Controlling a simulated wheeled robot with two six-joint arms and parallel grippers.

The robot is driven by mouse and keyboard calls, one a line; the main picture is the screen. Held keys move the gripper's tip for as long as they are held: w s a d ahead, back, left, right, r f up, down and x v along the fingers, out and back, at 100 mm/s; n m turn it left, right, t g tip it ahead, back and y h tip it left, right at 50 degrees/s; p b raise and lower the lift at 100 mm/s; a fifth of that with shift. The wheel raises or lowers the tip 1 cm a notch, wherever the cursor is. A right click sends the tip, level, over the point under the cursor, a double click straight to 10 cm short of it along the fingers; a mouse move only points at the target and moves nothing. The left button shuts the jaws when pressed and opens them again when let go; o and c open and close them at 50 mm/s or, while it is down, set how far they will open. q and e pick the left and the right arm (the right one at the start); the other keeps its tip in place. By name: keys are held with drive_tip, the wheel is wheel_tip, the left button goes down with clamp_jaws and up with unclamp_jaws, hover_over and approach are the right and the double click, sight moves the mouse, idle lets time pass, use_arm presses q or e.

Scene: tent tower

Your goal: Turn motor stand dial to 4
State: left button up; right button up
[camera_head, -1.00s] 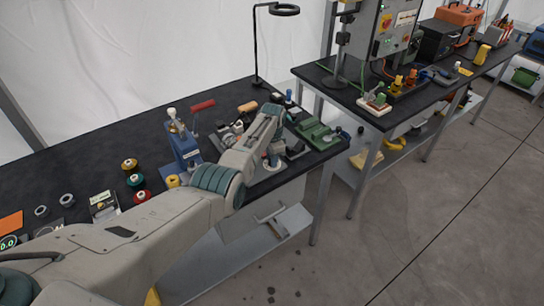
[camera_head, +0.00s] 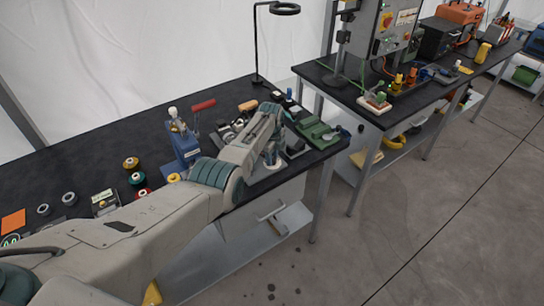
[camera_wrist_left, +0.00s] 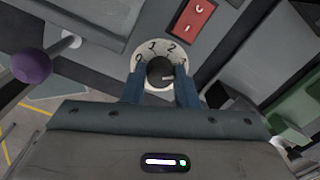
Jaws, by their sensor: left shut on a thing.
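The motor stand dial (camera_wrist_left: 150,50) is a pale round plate with a dark knob (camera_wrist_left: 160,71) at its centre. In the head view my left gripper (camera_head: 272,160) is at the right part of the near bench. My right gripper is out of view.
A red switch (camera_wrist_left: 194,18) sits beside the dial, and a purple-knobbed lever (camera_wrist_left: 32,66) stands at left. On the bench are a blue press (camera_head: 184,145), spools (camera_head: 131,164) and a green tool (camera_head: 317,132). A second bench (camera_head: 400,105) stands beyond.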

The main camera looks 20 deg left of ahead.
use_arm(q)
drive_tip(key=m, duration=0.5)
drive_tip(key=shift+w+r+m, duration=0.2)
drive_tip(key=shift+m, duration=0.1)
idle(0.5)
drive_tip(key=o, duration=0.9)
drive_tip(key=shift+o, duration=0.4)
drive_tip(key=shift+s, duration=0.1)
wheel_tip(320, 180, up, 11)
drive_tip(key=b, duration=0.2)
drive_tip(key=shift+s+a+f, duration=0.15)
drive_tip(key=shift+s+a, duration=0.05)
